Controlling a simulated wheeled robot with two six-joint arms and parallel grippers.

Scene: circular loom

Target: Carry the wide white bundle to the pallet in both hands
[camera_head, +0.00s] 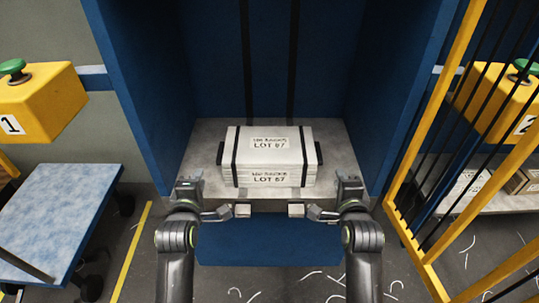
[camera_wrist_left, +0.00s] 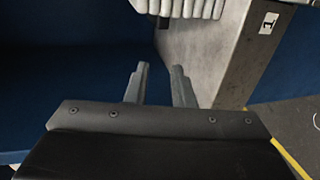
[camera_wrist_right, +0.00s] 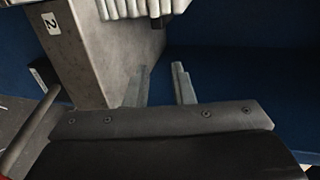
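The wide white bundle (camera_head: 265,158), with two dark straps and "LOT 67" labels, rests on the grey shelf (camera_head: 210,140) inside the blue bay. Dark tabs stick out at its left and right ends. Its edge shows at the top of the left wrist view (camera_wrist_left: 185,8) and of the right wrist view (camera_wrist_right: 135,8). My left gripper (camera_head: 242,210) and my right gripper (camera_head: 296,210) are in front of the shelf's near edge, apart from the bundle. Both look open and empty, with gaps between the fingers in the wrist views. I cannot make out the pallet for certain.
Blue walls (camera_head: 150,80) flank the shelf. A blue-topped cart (camera_head: 55,215) and a yellow button box (camera_head: 40,103) marked 1 stand at left. A yellow barred gate (camera_head: 410,220) stands at right, with another button box behind it. Pale scraps litter the floor.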

